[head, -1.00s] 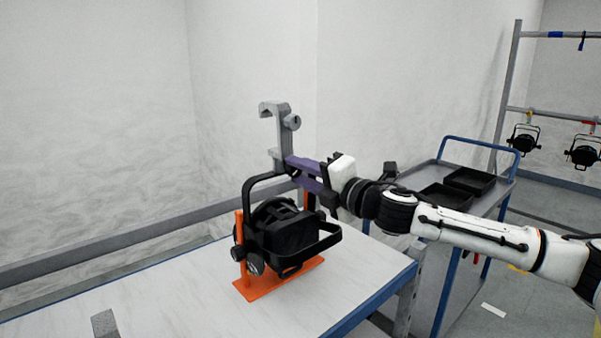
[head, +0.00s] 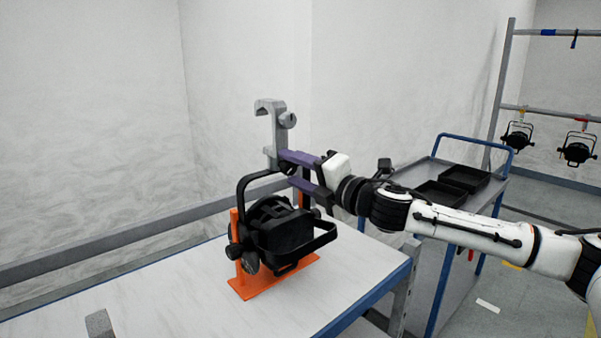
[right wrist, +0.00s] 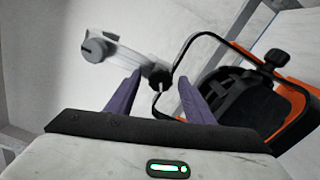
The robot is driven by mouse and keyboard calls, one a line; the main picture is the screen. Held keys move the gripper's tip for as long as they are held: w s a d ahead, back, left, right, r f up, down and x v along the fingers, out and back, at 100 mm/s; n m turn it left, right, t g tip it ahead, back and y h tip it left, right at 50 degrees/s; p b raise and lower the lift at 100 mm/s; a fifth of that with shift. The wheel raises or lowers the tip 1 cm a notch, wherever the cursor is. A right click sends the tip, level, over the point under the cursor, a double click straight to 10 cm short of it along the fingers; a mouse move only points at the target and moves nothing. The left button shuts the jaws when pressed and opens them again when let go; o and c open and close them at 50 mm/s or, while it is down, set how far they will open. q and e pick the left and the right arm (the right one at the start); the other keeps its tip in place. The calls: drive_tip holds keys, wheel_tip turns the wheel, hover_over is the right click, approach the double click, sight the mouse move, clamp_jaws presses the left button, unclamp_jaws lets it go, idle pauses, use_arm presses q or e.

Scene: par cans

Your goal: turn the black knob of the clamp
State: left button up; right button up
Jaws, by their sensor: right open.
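The grey hook clamp (head: 279,135) stands upright on the yoke of a black par can (head: 280,232), which rests in an orange stand (head: 300,276). My right gripper (head: 288,168) is at the clamp's lower end, its purple fingers pointing left. In the right wrist view, the black knob (right wrist: 159,77) sits between the open purple fingertips, a gap showing on the left; contact on the right is hard to judge. The clamp (right wrist: 122,54) runs up and left there, with a round grey knob on it. The fingers hide the black knob in the head view. My left gripper is out of view.
The white table (head: 170,290) has free room left of the stand, with a grey block (head: 98,324) at its front edge. A blue-handled cart (head: 446,205) with black trays stands at right. More par cans (head: 577,149) hang from a rack behind it.

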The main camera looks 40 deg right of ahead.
drive_tip(key=s+b, duration=0.9)
drive_tip(key=s, duration=0.1)
drive_tip(key=shift+d+b, duration=0.3)
drive_tip(key=shift+d, duration=0.1)
drive_tip(key=shift+s, duration=0.1)
